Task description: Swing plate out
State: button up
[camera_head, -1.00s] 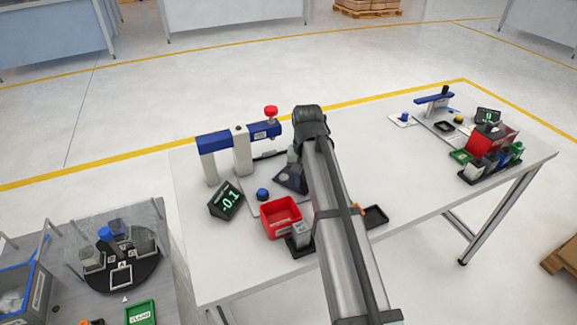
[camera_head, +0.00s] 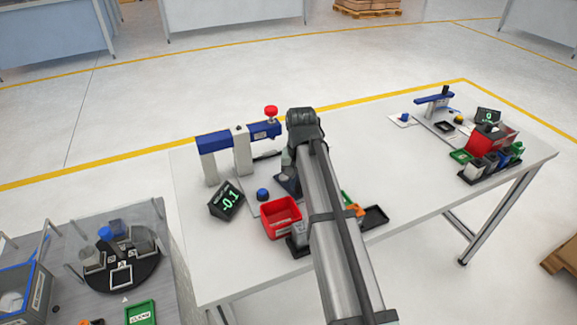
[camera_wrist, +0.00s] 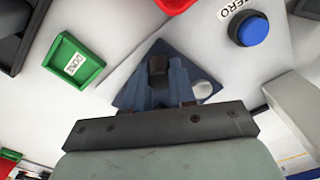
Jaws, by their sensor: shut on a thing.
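In the wrist view, a dark blue triangular plate (camera_wrist: 128,97) lies under my gripper (camera_wrist: 163,82), with a pale round spot (camera_wrist: 203,88) near its right corner. A short dark knob (camera_wrist: 157,65) stands up from the plate, and my gripper is shut on it. In the head view, a small part of the plate (camera_head: 282,187) shows beside my arm; the fingertips are hidden there. A blue and white stand (camera_head: 240,135) with a red knob (camera_head: 271,112) is just left of my arm.
A blue button (camera_head: 262,194) marked ZERO in the wrist view (camera_wrist: 250,30) is close to the plate. A red bin (camera_head: 281,217) is in front. A green tray (camera_wrist: 74,63) marked DONE is at the wrist view's left.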

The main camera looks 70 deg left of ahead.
jog(key=shift+s, duration=0.2)
jog(key=shift+s+d, duration=0.3)
jog(key=shift+s, duration=0.4)
jog(key=shift+s+d, duration=0.1)
jog(key=shift+s, duration=0.2)
jog(key=o, duration=0.6)
jog(key=shift+r, duration=0.2)
notch_tip(320, 180, up, 7)
jog(key=shift+r, duration=0.1)
dwell(0.8)
jog(key=shift+w, duration=0.15)
